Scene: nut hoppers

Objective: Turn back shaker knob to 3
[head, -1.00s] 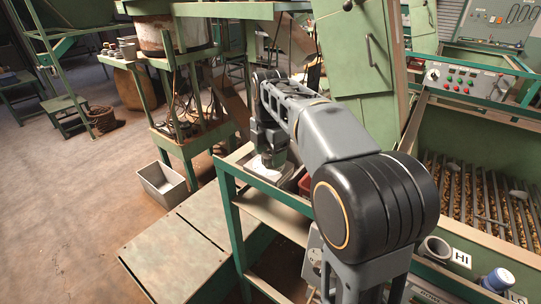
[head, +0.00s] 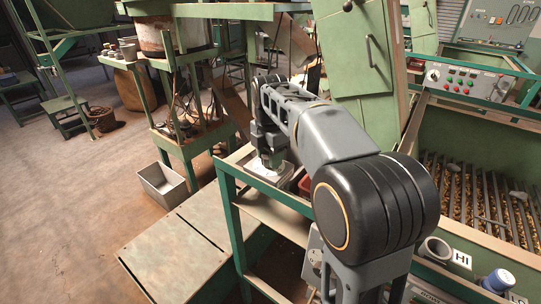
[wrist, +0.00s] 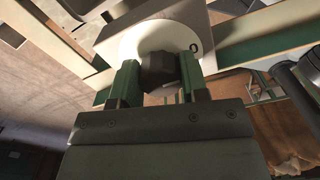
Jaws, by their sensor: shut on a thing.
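The shaker knob (wrist: 158,72) is a dark, faceted knob on a round white dial in the wrist view. The dial plate (wrist: 133,43) sits on a pale box. A small "0" mark shows at the dial's right edge; other marks are hidden or too small to read. My gripper (wrist: 160,78) has its two green-padded fingers on either side of the knob and is shut on it. In the head view my gripper (head: 270,160) points down onto the white-topped box (head: 266,174) on the green-framed stand. The knob itself is hidden there.
A green cabinet (head: 352,52) stands behind my arm. A control panel (head: 468,82) with coloured buttons and a grated bin of nuts (head: 475,205) are at right. A grey bin (head: 163,184) is on the floor at left. Open floor lies further left.

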